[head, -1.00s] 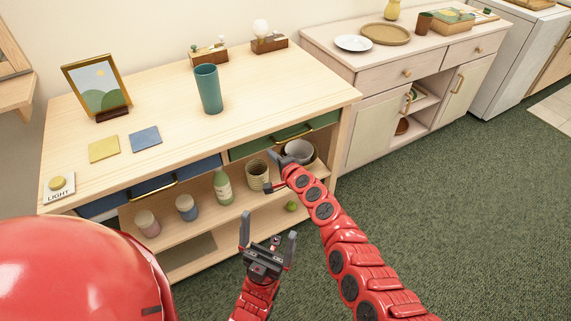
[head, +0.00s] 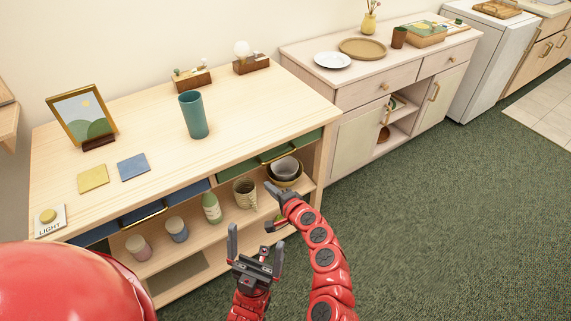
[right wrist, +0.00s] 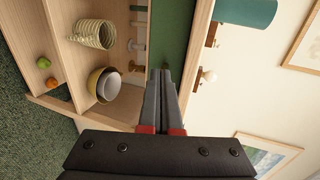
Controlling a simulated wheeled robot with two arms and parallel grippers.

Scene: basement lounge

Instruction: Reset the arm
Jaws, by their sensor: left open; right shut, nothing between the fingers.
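The task names no object, only the arm. My left gripper (head: 255,238) is open and empty, fingers pointing up, in front of the lower shelf in the head view. My right gripper (head: 270,188) is above it, by the cabinet's open shelf, near the stacked bowls (head: 285,168) and the ribbed mug (head: 244,193). In the right wrist view my right gripper (right wrist: 160,72) has its fingers together with nothing between them. They overlap the green drawer front (right wrist: 176,30) in that picture; whether they touch it I cannot tell.
The wooden cabinet (head: 240,124) holds a teal cup (head: 193,115), a picture frame (head: 85,115) and two coasters on top. Open green carpet (head: 430,210) lies to the right.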

